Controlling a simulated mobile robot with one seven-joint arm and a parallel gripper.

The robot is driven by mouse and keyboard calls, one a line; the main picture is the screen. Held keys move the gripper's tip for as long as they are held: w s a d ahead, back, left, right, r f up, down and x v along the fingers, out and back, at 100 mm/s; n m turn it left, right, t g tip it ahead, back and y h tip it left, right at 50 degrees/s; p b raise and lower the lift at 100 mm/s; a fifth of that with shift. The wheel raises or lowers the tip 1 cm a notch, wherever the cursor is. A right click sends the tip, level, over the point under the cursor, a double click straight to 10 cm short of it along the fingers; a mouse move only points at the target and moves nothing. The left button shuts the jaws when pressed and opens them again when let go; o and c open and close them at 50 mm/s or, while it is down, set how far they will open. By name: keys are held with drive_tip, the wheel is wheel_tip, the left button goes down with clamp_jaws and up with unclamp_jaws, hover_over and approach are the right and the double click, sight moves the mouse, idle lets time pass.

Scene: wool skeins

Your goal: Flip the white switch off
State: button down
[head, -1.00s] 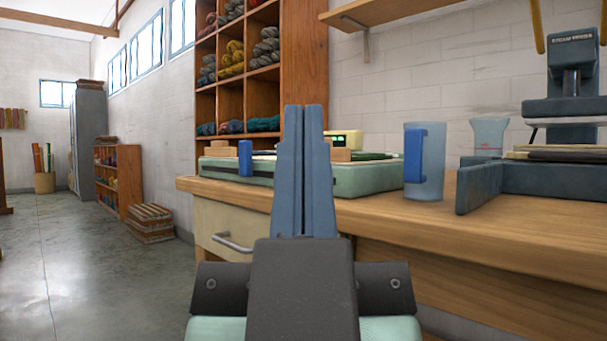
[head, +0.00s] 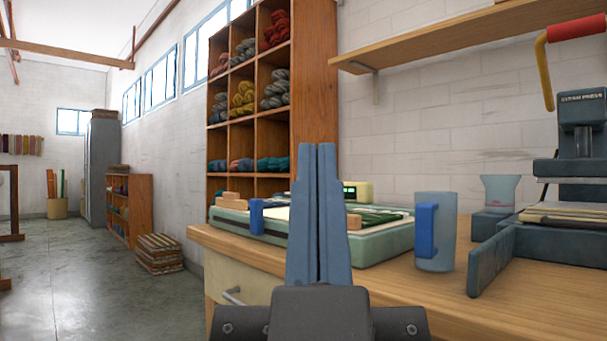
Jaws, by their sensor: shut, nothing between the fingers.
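I cannot make out a white switch in this view. My gripper (head: 318,150) points up in the middle of the picture, its two blue-grey fingers shut together with nothing between them. It stands in front of the workbench (head: 400,300) and hides part of a pale green device (head: 375,245) on it. That device has a blue handle or clip (head: 257,216), wooden blocks and green yarn on top. A cream box with a lit green display (head: 357,191) shows behind it.
A wooden shelf with skeins (head: 313,90) is behind. A wall shelf (head: 440,45) hangs above. The floor at left (head: 110,290) is clear.

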wheel_tip(320, 180, up, 59)
drive_tip(key=p, duration=5.6)
drive_tip(key=shift+w, duration=0.1)
